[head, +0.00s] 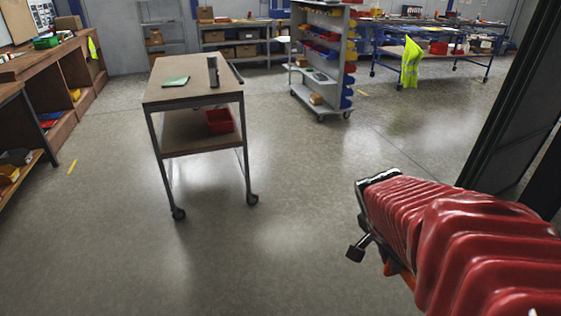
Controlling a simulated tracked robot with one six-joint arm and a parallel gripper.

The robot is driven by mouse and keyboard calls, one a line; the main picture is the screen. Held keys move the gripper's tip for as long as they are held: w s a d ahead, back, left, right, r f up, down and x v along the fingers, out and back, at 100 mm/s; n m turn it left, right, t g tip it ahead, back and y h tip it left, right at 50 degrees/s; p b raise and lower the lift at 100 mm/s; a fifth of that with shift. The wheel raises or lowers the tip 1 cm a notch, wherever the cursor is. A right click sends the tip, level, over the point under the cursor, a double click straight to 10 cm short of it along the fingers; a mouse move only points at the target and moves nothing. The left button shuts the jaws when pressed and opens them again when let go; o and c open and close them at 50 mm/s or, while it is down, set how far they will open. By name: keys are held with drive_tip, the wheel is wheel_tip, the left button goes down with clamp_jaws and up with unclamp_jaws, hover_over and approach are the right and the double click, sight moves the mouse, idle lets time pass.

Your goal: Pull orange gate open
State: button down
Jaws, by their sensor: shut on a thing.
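I see no orange gate in the head view. A dark upright frame with a dark panel (510,105) stands at the right edge; I cannot tell whether it belongs to a gate. My arm in its red ribbed sleeve reaches in from the lower right, with a black collar at its far end. A small black part and a bit of orange show under the sleeve; I cannot tell what they are. My gripper's fingers are not visible, and whatever they touch is hidden.
A wheeled table (195,95) with a red bin (219,121) on its lower shelf stands left of centre. A wheeled bin rack (325,60) stands behind. Brown benches (60,70) line the left. A yellow vest (411,62) hangs at back right. The middle floor is clear.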

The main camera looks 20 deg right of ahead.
drive_tip(key=c, duration=1.8)
unclamp_jaws()
drive_tip(key=shift+w+r, duration=0.1)
drive_tip(key=shift+o, duration=0.2)
drive_tip(key=v, duration=1.3)
drive_tip(key=shift+a+r, duration=0.2)
drive_tip(key=shift+r, duration=0.1)
drive_tip(key=w+a+f+n+t+y, duration=0.1)
drive_tip(key=a+f+n+t+y, duration=0.1)
drive_tip(key=a+n, duration=0.6)
drive_tip(key=w+a+f+n+t+y, duration=0.1)
drive_tip(key=a+f+n+t+y, duration=0.1)
drive_tip(key=a+n, duration=0.6)
drive_tip(key=a+t, duration=0.1)
drive_tip(key=a, duration=0.2)
drive_tip(key=shift+a+f+n, duration=0.3)
drive_tip(key=shift+a+n, duration=0.1)
